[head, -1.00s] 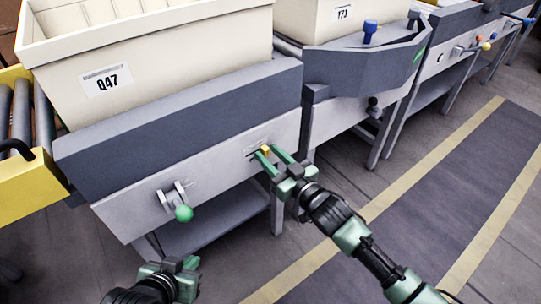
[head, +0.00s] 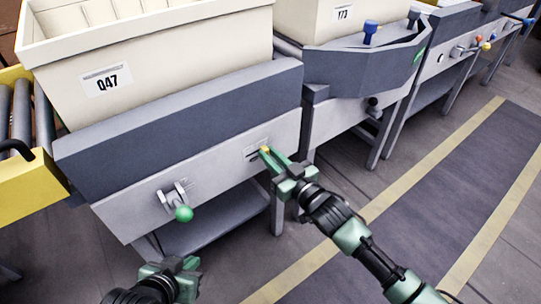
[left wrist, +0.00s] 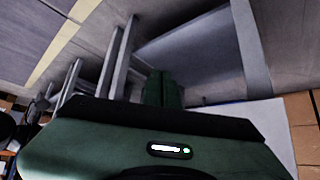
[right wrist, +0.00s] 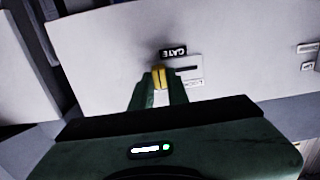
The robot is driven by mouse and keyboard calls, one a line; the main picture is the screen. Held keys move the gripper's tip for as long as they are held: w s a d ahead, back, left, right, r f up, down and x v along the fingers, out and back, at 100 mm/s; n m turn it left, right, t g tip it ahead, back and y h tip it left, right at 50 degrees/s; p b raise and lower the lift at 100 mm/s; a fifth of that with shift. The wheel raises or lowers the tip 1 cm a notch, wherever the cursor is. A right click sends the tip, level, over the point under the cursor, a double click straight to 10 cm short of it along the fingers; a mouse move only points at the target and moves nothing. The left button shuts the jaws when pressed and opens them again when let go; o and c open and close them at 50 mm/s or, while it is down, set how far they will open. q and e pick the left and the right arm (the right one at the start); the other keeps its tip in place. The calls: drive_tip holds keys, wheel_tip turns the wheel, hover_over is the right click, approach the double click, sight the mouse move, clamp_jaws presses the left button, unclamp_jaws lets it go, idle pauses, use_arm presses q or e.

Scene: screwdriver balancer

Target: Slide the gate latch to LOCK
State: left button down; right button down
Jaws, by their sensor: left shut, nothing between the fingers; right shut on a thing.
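The gate latch (head: 265,150) is a small yellow knob on the pale front panel below the Q47 bin. In the right wrist view the yellow knob (right wrist: 159,76) sits at the left end of a dark slot, under a GATE label (right wrist: 173,51). My right gripper (head: 269,153) is shut on the knob; its green fingers (right wrist: 158,88) lie on both sides of it. The LOCK marking cannot be read. My left gripper (head: 182,265) is shut and empty, low at the front left, away from the panel. Its closed fingers show in the left wrist view (left wrist: 163,88).
A lever with a green ball (head: 184,214) sticks out of the same panel to the left. The cream Q47 bin (head: 170,70) stands above on the station. Another station with a Y73 bin (head: 330,18) is to the right. The floor in front is clear.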

sight(246, 156)
idle(0.7)
